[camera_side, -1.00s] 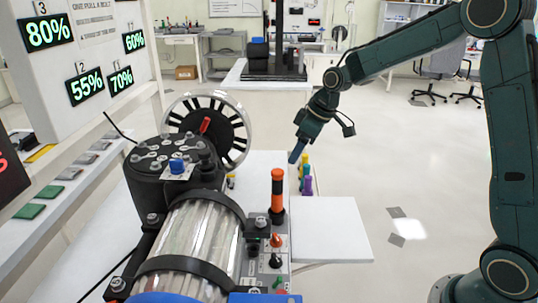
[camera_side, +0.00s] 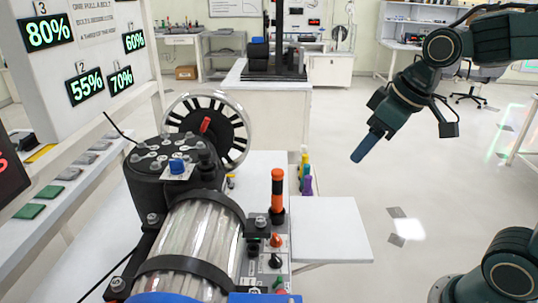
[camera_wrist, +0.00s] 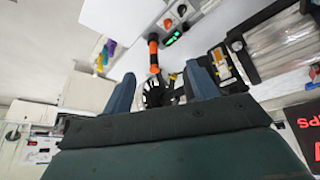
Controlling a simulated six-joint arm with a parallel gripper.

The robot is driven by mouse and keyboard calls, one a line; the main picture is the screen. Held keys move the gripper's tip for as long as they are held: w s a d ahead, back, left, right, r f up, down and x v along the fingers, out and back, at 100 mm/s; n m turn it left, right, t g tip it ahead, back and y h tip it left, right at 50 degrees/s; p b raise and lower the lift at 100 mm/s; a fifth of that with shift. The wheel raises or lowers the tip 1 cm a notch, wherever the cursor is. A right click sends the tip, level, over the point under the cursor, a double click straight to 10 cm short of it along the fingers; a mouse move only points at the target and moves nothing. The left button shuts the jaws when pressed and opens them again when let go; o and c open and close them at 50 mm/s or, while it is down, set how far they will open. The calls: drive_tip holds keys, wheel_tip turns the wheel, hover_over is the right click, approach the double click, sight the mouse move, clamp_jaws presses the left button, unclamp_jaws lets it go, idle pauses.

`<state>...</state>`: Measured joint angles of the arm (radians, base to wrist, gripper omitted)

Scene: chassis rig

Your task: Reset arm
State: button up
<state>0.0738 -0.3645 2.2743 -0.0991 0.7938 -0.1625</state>
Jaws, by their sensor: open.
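My gripper (camera_side: 368,146) hangs in free air over the floor, right of the chassis rig and well above the white side shelf (camera_side: 330,232). In the wrist view its two blue fingers (camera_wrist: 163,92) are apart with nothing between them. The rig has a clear ribbed cylinder (camera_side: 200,245) and a black round head (camera_side: 165,165) with a blue knob. An orange and black handle (camera_side: 277,190) stands upright beside the cylinder; it also shows in the wrist view (camera_wrist: 153,55).
A spoked wheel (camera_side: 240,130) stands behind the rig. Several coloured pegs (camera_side: 305,172) stand at the back of the side shelf. A panel with percentage displays (camera_side: 80,50) is at the upper left.

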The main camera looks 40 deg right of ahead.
drive_tip(key=s+f+m, duration=0.1)
drive_tip(key=s+m, duration=0.1)
drive_tip(key=s, duration=0.8)
drive_tip(key=shift+s+t, duration=0.3)
drive_tip(key=shift+s, duration=0.1)
drive_tip(key=shift+w, duration=0.1)
drive_tip(key=shift+c, duration=0.5)
